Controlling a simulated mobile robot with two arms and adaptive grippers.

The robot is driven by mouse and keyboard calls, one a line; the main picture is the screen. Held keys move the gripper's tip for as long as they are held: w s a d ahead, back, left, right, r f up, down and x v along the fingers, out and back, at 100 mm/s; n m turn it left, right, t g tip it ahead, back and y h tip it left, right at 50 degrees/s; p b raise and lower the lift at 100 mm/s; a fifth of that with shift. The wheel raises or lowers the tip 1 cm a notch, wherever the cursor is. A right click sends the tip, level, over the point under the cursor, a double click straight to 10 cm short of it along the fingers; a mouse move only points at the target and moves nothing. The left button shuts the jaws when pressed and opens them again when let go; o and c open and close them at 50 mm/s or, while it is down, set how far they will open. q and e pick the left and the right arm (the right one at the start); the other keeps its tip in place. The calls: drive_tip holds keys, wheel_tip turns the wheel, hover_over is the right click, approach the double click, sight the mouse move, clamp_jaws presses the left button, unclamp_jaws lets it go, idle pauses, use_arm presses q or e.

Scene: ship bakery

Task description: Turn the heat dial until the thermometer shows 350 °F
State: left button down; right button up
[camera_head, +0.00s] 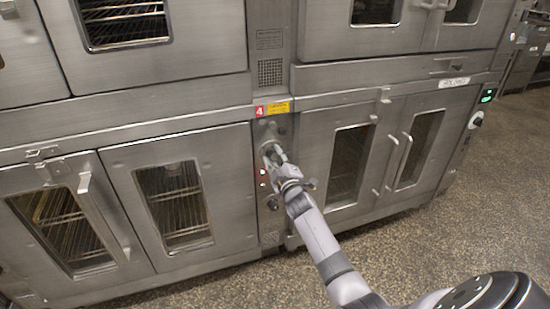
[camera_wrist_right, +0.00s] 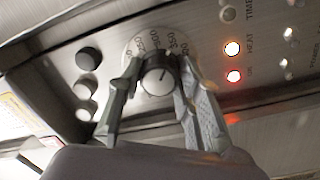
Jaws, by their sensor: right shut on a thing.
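The heat dial (camera_wrist_right: 158,82) is a dark round knob with a pale face on the oven's steel control panel (camera_wrist_right: 60,68). A light scale ring (camera_wrist_right: 155,42) with partly legible numbers surrounds it. My right gripper (camera_wrist_right: 162,72) has one finger on each side of the knob and is shut on it. In the head view the right gripper (camera_head: 273,157) is at the narrow panel between the oven doors, and it hides the dial there. I cannot make out a thermometer reading in either view. My left gripper is out of view.
Two lamps, the upper one (camera_wrist_right: 232,48) and the lower one (camera_wrist_right: 234,76), glow right of the dial. Oven doors (camera_head: 185,195) with handles flank the panel. A green display (camera_head: 488,95) shows at the far right. The speckled floor (camera_head: 430,250) is clear.

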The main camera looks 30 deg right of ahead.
drive_tip(key=o, duration=0.7)
drive_tip(key=shift+r, duration=0.3)
drive_tip(key=o, duration=0.4)
drive_tip(key=shift+f, duration=0.25)
drive_tip(key=v, duration=1.2)
drive_tip(key=shift+r, duration=0.1)
